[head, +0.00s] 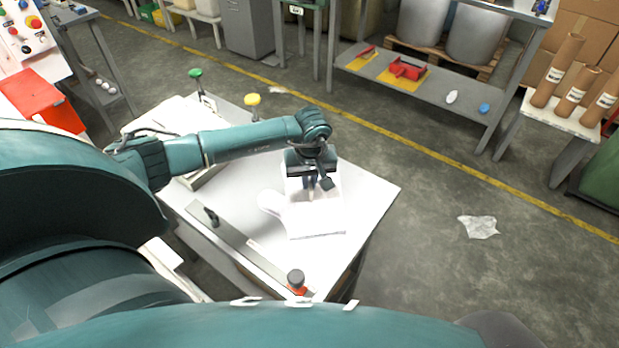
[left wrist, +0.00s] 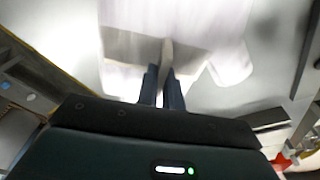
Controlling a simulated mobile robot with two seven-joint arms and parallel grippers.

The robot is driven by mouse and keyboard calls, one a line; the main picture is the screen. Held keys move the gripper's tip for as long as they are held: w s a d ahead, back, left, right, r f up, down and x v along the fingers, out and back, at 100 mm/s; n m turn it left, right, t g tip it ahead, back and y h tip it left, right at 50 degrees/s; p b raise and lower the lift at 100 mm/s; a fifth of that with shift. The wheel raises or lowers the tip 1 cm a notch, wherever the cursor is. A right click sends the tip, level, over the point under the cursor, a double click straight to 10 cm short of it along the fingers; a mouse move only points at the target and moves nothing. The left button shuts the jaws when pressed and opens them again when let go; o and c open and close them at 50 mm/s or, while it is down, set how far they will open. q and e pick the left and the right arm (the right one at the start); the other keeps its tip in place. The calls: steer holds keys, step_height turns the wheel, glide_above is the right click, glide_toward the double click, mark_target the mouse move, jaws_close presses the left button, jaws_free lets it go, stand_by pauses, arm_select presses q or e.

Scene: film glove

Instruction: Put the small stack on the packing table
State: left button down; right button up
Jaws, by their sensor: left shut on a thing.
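A white-topped table (head: 365,190) stands in front of me in the head view. A white, glove-shaped film piece or small stack (head: 318,222) is at its right part, with a thumb-like lobe to the left. My left gripper (head: 311,192) is over it, pointing down, its fingers shut on the stack. In the left wrist view the fingers (left wrist: 162,85) are close together on the pale, blurred stack (left wrist: 215,45). I cannot tell whether the stack is lifted or touches the tabletop. My right gripper is not in view. I cannot tell which surface is the packing table.
A metal bar (head: 240,245) with dark knobs lies along the table's near edge. A green knob (head: 195,73) and a yellow knob (head: 252,99) stand at the far side. A crumpled clear film (head: 478,227) lies on the floor. Cardboard tubes (head: 557,70) stand at the right.

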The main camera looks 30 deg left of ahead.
arm_select(q)
steer(key=shift+f, duration=0.1)
steer(key=c, duration=1.6)
jaws_free()
steer(key=shift+o, duration=0.2)
step_height(320, 180, up, 12)
steer(key=s+d+b, duration=0.1)
steer(key=shift+s, duration=0.15)
steer(key=shift+d, duration=0.15)
